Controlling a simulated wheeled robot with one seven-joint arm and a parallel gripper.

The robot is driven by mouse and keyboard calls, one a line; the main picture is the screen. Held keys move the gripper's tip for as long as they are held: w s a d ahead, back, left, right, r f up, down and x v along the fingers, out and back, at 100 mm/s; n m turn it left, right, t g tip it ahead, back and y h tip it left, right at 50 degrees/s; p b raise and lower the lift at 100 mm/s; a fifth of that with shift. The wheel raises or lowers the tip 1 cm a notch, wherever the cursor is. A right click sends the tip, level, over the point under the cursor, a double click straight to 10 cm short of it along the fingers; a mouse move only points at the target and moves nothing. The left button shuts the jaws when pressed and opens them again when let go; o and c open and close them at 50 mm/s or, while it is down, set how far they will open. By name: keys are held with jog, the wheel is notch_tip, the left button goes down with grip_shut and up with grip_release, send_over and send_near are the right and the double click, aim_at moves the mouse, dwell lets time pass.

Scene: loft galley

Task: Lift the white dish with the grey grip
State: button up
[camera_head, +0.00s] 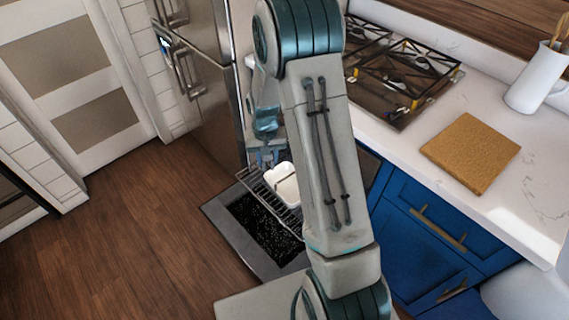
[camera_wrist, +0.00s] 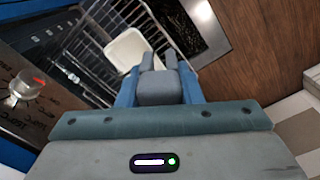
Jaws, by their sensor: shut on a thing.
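The white dish (camera_head: 284,189) is a squarish, open dish at the oven rack in the head view, partly hidden behind my arm. It also shows in the wrist view (camera_wrist: 128,50), just beyond the fingertips. My gripper (camera_head: 268,160) is at the far edge of the dish. In the wrist view my gripper (camera_wrist: 158,62) has its blue fingers on either side of a grey piece, and it is shut on the dish's grey grip. The contact itself is hard to make out. I cannot tell whether the dish touches the rack.
The wire oven rack (camera_head: 262,190) juts out above the lowered oven door (camera_head: 222,214). The hob (camera_head: 400,80), a tan board (camera_head: 470,152) and a white jug (camera_head: 537,78) are on the counter. Wooden floor (camera_head: 130,235) is clear at left.

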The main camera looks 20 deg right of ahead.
jog(key=w+d+f+m+b, duration=0.3)
jog(key=f+b, duration=0.3)
jog(key=b, duration=0.2)
jog(key=w+d+f+m+b, duration=0.3)
jog(key=w+f+m+b, duration=0.1)
jog(key=f+m+b, duration=0.1)
jog(key=w+d+f+m+b, duration=0.3)
jog(key=f+b, duration=0.4)
jog(key=b, duration=0.3)
jog(key=shift+w+d+m+b, duration=0.2)
jog(key=shift+d+m+b, duration=0.15)
jog(key=shift+d+m, duration=0.25)
jog(key=b, duration=0.4)
send_over(286, 177)
jog(key=shift+f, duration=2.3)
jog(key=shift+r+p, duration=0.1)
jog(key=shift+p, duration=0.35)
jog(key=shift+f, duration=0.35)
jog(key=shift+f+b, duration=0.5)
jog(key=shift+f, duration=0.55)
jog(key=shift+f, duration=0.1)
